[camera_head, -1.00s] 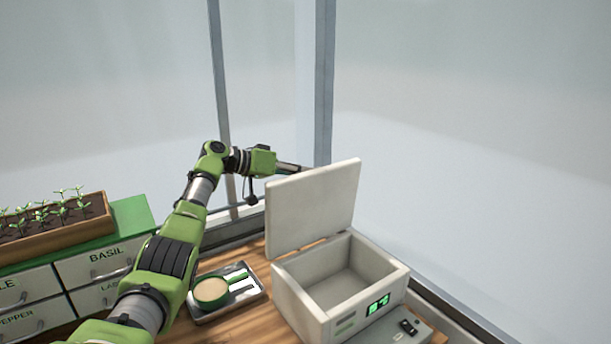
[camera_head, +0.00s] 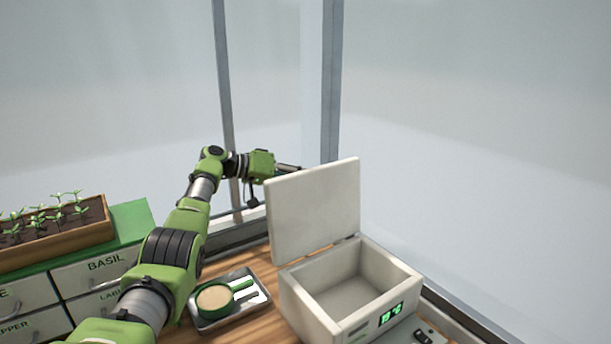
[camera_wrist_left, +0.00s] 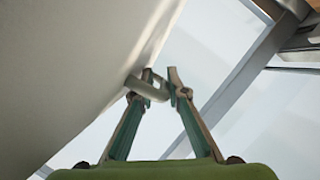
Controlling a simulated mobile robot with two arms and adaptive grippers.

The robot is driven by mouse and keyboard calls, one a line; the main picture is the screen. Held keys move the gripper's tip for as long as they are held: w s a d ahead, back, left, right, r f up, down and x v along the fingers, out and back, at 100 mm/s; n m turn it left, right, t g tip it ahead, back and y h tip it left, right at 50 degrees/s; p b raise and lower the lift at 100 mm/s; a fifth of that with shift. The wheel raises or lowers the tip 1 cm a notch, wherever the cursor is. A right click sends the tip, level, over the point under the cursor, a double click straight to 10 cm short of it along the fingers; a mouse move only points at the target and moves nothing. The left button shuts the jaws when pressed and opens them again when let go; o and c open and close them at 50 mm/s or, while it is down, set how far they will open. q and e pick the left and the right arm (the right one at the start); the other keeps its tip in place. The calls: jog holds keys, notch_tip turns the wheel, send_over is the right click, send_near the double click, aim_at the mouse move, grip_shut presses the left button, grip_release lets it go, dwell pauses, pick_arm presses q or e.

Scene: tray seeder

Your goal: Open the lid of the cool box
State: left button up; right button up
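The cool box (camera_head: 400,276) is a white box with a green lit display on its front, standing on the wooden table. Its lid (camera_head: 314,210) stands up at the rear edge, and the empty-looking interior is exposed. My left gripper (camera_head: 290,168) is behind the lid's upper edge, its fingertips partly hidden by it in the head view. In the left wrist view, the gripper (camera_wrist_left: 160,78) has its fingers nearly together around a pale lid handle (camera_wrist_left: 150,90), beside the lid's broad face (camera_wrist_left: 70,70). My right gripper is not seen.
Labelled drawers (camera_head: 95,268) and a seedling planter (camera_head: 50,246) stand further left. Glass walls with grey posts (camera_head: 331,90) are close behind.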

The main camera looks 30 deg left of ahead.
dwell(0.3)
pick_arm(q)
jog(key=v, duration=1.2)
